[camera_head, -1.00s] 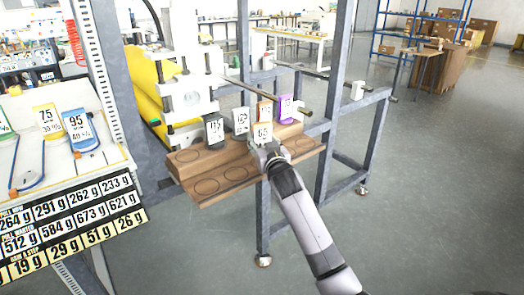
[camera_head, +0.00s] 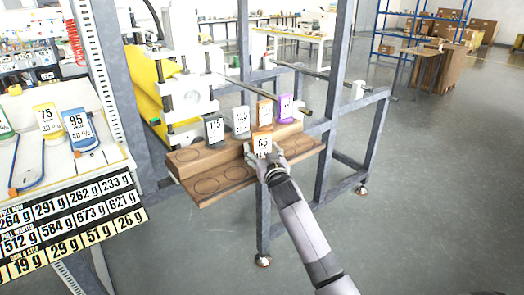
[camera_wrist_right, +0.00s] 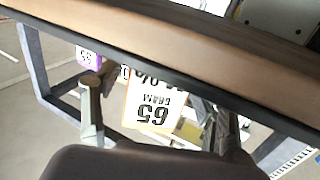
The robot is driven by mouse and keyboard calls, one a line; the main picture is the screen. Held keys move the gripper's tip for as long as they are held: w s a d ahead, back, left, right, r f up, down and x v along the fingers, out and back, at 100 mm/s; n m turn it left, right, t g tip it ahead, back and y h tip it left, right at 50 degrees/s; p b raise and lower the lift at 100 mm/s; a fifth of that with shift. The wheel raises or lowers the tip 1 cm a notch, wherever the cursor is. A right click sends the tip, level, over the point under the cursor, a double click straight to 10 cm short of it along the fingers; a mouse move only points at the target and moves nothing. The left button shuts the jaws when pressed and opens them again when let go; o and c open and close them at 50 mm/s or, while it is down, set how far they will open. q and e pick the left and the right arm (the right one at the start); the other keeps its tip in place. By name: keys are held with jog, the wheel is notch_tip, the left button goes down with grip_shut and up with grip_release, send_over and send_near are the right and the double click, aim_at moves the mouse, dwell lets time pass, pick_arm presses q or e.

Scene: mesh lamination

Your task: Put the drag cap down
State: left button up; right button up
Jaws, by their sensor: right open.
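The drag cap (camera_head: 262,146) is a yellow-orange piece with a white label reading 65. In the head view it stands upright at the front step of the wooden stand (camera_head: 235,173); its base is hidden by my right gripper (camera_head: 266,160). That gripper is open, with its fingers on either side of the cap. In the right wrist view the cap (camera_wrist_right: 150,108) shows upside down between the two spread fingers (camera_wrist_right: 158,118). A finger gap shows on both sides of it. My left gripper is not in view.
On the upper step stand a black cap (camera_head: 214,131), a grey cap (camera_head: 241,122), an orange cap (camera_head: 265,113) and a purple cap (camera_head: 286,107). Empty circles mark the left of both steps. A grey metal frame (camera_head: 326,150) rises behind. A weight board (camera_head: 70,230) is at left.

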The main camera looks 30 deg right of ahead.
jog(key=shift+r, duration=0.1)
jog(key=shift+r, duration=0.1)
jog(key=v, duration=1.2)
jog(key=shift+b, duration=0.35)
